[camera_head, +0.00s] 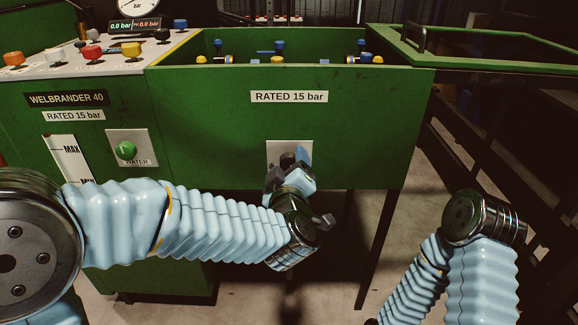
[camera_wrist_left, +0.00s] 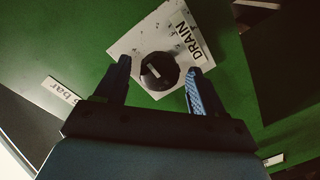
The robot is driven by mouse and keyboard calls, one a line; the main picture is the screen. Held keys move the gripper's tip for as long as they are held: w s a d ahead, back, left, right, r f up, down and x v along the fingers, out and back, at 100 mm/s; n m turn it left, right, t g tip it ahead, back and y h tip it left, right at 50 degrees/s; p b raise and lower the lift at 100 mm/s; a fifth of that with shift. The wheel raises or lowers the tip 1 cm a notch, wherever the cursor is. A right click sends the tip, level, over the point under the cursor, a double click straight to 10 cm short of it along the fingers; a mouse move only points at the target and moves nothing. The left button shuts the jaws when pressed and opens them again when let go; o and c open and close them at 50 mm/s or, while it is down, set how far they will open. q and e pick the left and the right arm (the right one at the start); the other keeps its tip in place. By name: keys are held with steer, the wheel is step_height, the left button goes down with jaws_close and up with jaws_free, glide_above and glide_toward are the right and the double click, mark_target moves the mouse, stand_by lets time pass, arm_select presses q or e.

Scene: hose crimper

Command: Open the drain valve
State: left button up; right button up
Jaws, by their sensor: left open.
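The drain valve is a dark knob (camera_wrist_left: 160,72) with a pale bar mark, on a white plate (camera_wrist_left: 185,30) labelled DRAIN, fixed to the green tank front. My left gripper (camera_wrist_left: 159,66) is open in the left wrist view, with one finger on each side of the knob. I cannot tell whether the fingers touch it. In the head view my left gripper (camera_head: 289,168) is in front of the same plate (camera_head: 275,149) and hides much of the knob. My right arm shows at the lower right, but its gripper is out of view.
The green tank (camera_head: 215,120) carries a RATED 15 bar label (camera_head: 289,96). To the left is a WATER plate with a green knob (camera_head: 126,150). Several coloured knobs sit on the top panel (camera_head: 120,50). An open green lid (camera_head: 480,55) extends at the right.

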arm_select(q)
steer(key=s+r, duration=0.1)
steer(key=s, duration=1.2)
steer(key=shift+s, duration=0.2)
steer(key=shift+w+f, duration=0.1)
